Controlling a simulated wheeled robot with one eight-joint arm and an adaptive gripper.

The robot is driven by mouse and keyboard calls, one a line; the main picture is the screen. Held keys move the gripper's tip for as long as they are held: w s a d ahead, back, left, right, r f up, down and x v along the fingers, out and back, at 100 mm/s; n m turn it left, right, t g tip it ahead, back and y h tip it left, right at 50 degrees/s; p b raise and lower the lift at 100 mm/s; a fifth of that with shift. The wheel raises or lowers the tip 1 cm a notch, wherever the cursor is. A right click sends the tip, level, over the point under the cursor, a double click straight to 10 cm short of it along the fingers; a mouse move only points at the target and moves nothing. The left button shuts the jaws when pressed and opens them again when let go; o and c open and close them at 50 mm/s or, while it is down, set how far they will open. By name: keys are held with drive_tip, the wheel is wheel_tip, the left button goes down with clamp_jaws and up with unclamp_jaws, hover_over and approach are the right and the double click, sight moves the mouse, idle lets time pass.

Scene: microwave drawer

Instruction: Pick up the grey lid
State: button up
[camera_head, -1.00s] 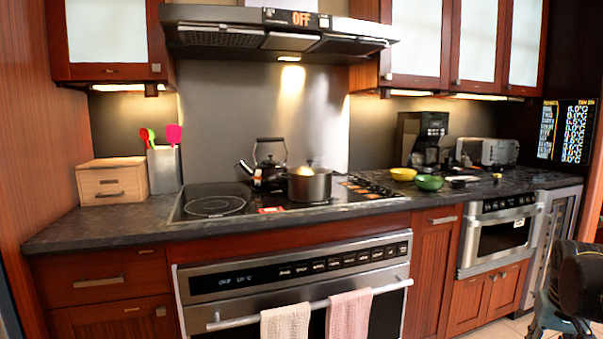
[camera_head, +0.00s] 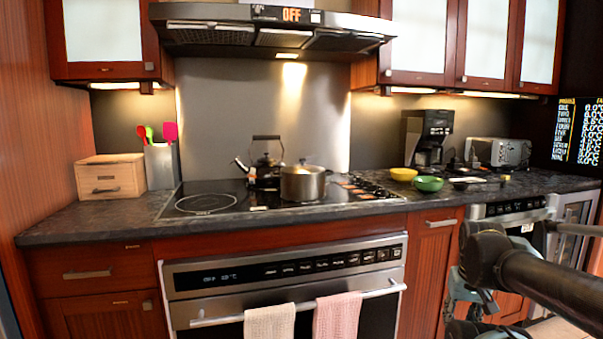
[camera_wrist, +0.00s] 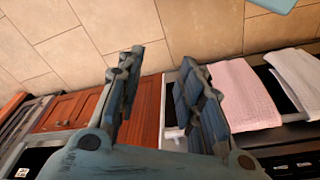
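A grey pot (camera_head: 303,187) stands on the cooktop, just right of the black kettle (camera_head: 266,172). A grey lid (camera_head: 303,169) with a small pale knob appears to sit on top of the pot; it is small at this distance. In the wrist view my gripper (camera_wrist: 160,72) is open, with nothing between its two fingers. It points down past the cabinet fronts towards the tiled floor, away from the pot and lid. In the head view my arm enters at the lower right, in front of the counter. The lid does not show in the wrist view.
The range hood (camera_head: 270,30) overhangs the cooktop (camera_head: 210,202). Yellow (camera_head: 403,174) and green (camera_head: 429,183) bowls sit right of the burners, before a coffee maker (camera_head: 427,137). Two towels (camera_head: 337,316) hang on the oven handle. The counter's left front is clear.

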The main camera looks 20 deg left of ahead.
drive_tip(key=shift+o, duration=0.6)
drive_tip(key=shift+s+d+r, duration=0.1)
drive_tip(key=shift+r, duration=0.2)
drive_tip(key=w+d+r+m+t+h, duration=0.1)
drive_tip(key=w+r+t+h, duration=0.1)
drive_tip(key=w+r+t, duration=0.5)
drive_tip(key=w+d+r+h, duration=0.1)
drive_tip(key=w+r, duration=0.5)
drive_tip(key=w, duration=0.6)
drive_tip(key=w+a+r+n+t+y, duration=0.1)
drive_tip(key=w+a+r+t+y, duration=0.1)
drive_tip(key=w+a+r+t, duration=0.6)
drive_tip(key=w+a+r+n+y, duration=0.2)
drive_tip(key=w+a+r+y, duration=0.25)
drive_tip(key=a, duration=0.35)
drive_tip(key=w+a+r+n+y, duration=0.2)
drive_tip(key=w+a+r+y, duration=0.15)
drive_tip(key=a+r, duration=0.4)
drive_tip(key=n+g+y, duration=0.6)
drive_tip(key=y, duration=0.1)
approach(305, 160)
drive_tip(key=x, duration=0.4)
drive_tip(key=shift+w+a+r, duration=0.2)
drive_tip(key=shift+a, duration=0.1)
drive_tip(key=shift+x, duration=3.4)
drive_tip(key=shift+f, duration=0.1)
